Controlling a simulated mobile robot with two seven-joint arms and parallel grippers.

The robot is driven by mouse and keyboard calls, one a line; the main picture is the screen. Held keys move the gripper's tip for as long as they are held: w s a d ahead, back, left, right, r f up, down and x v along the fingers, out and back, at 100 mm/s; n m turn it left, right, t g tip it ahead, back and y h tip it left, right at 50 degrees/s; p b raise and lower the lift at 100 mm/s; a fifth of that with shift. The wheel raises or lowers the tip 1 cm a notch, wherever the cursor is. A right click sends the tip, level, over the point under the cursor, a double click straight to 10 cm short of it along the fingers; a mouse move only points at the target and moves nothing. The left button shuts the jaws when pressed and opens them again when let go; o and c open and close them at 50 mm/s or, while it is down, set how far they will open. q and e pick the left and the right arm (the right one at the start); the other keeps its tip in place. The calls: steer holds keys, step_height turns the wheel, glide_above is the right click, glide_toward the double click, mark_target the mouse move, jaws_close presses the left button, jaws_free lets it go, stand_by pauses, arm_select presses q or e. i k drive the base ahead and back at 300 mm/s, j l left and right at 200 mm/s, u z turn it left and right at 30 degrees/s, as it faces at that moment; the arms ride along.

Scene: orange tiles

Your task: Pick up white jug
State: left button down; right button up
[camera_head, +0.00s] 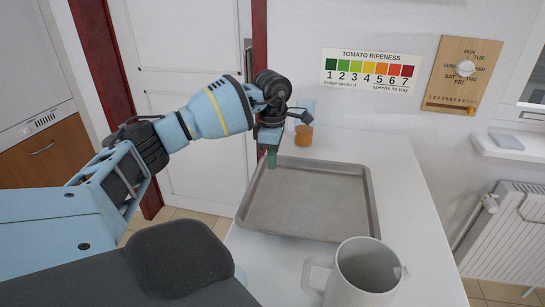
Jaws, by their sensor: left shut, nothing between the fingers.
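A white jug (361,277) stands upright on the white counter at the bottom of the head view, with its handle on the left and its base cut off by the picture edge. My left gripper (271,160) points down over the far left corner of a grey metal tray. It is shut and empty, well apart from the jug, which is nearer to me and to the right. My right gripper is not in view.
The grey tray (310,200) is empty and lies behind the jug. An orange-brown round object (303,135) stands behind the tray near the wall. The counter (408,210) is clear to the tray's right. A radiator (508,235) is at the right.

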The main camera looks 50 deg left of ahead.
mark_target(366, 271)
steer(key=k, duration=1.5)
